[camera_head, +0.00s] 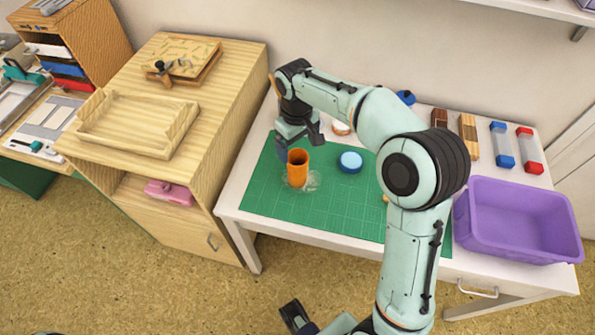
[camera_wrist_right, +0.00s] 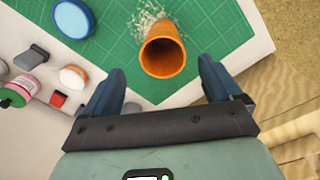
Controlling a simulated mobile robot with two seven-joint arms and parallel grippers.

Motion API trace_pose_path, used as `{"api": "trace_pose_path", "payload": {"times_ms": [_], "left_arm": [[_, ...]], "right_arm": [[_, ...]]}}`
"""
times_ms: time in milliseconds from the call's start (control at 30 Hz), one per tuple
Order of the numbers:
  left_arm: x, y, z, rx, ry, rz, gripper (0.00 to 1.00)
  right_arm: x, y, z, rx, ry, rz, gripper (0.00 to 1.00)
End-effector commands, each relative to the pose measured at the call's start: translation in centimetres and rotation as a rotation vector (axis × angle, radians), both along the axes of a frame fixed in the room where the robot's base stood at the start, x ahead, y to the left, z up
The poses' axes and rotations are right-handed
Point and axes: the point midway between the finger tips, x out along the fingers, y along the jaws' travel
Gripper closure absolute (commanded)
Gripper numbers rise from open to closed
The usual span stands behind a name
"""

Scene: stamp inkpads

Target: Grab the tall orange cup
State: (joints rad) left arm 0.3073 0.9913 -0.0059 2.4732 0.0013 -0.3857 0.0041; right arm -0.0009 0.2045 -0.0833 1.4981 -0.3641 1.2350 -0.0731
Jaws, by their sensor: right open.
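The tall orange cup (camera_head: 297,171) stands upright on the green cutting mat (camera_head: 345,215). In the right wrist view the cup (camera_wrist_right: 163,55) shows its open mouth, ahead of and between the fingertips. My right gripper (camera_head: 299,144) is open and empty, just behind the cup in the head view. Its two blue-grey fingers also show in the right wrist view (camera_wrist_right: 162,76), apart on either side of the cup's line. A dark part at the bottom edge of the head view looks like my left gripper (camera_head: 297,317); its fingers are not clear.
A small clear object (camera_head: 313,181) lies close beside the cup's base. A blue-rimmed round pad (camera_head: 350,162) is to the right. A purple bin (camera_head: 515,248) stands at the table's right end. A wooden cabinet (camera_head: 232,110) adjoins the left. The front mat is clear.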

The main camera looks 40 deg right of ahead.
Motion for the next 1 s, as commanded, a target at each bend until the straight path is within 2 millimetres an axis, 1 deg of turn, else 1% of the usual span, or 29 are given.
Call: {"api": "trace_pose_path", "payload": {"times_ms": [33, 100, 333, 500, 600, 733, 933, 967, 1000], "left_arm": [[-0.1, 0.0, -0.3, 0.000, 0.001, 0.000, 0.57], [0.0, 0.0, -0.4, 0.000, 0.000, 0.000, 0.57], [0.0, 0.0, -0.5, 0.000, -0.002, 0.001, 0.57], [0.1, 0.0, -0.9, 0.001, -0.007, 0.001, 0.57], [0.1, 0.0, -1.0, 0.001, -0.009, 0.002, 0.57], [0.2, 0.0, -1.0, 0.001, -0.011, 0.003, 0.57], [0.2, 0.0, -1.0, 0.001, -0.011, 0.003, 0.57], [0.2, 0.0, -1.0, 0.001, -0.011, 0.003, 0.57], [0.2, 0.0, -1.0, 0.001, -0.011, 0.003, 0.57]], "right_arm": [[-0.1, 0.0, -1.1, 0.000, 0.004, -0.001, 0.08], [0.0, -0.1, -2.1, 0.000, 0.004, 0.000, 0.08], [0.0, 0.0, -3.6, 0.000, 0.002, 0.000, 0.08], [0.0, 0.2, -6.3, 0.000, 0.004, 0.000, 0.08], [0.1, 0.1, -7.5, 0.000, 0.003, -0.001, 0.08], [0.1, 0.1, -8.3, 0.000, 0.001, 0.000, 0.08], [0.1, 0.1, -8.2, 0.000, 0.000, 0.000, 0.08], [0.1, 0.1, -8.2, 0.000, 0.000, 0.000, 0.15], [0.1, 0.1, -8.2, 0.000, 0.000, 0.000, 0.28]]}}
